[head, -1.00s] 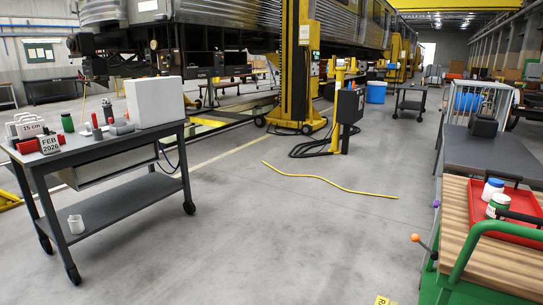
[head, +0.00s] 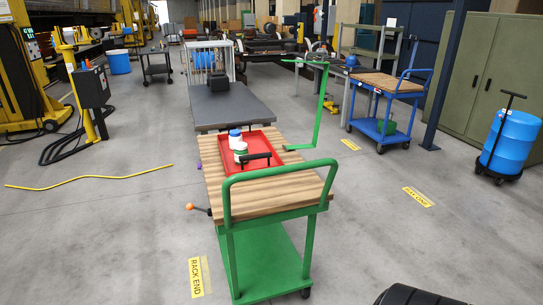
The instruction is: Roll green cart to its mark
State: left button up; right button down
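The green cart (head: 272,262) stands in the centre foreground, with a wooden top (head: 275,198), a green lower shelf and a green push handle (head: 278,170) facing me. A yellow floor label reading RACK END (head: 197,278) lies left of the cart. Another yellow floor label (head: 418,197) lies to its right, its text hard to read. I cannot tell which one is the cart's mark. Neither gripper is in view.
A grey table (head: 235,105) stands just beyond the cart. A blue cart (head: 385,118) stands back right, near green cabinets (head: 490,75) and a blue drum on a dolly (head: 510,140). A yellow cable (head: 90,180) lies left. Floor right of the cart is mostly clear.

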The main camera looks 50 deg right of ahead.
aim_at(261, 263)
jog(key=z, duration=1.7)
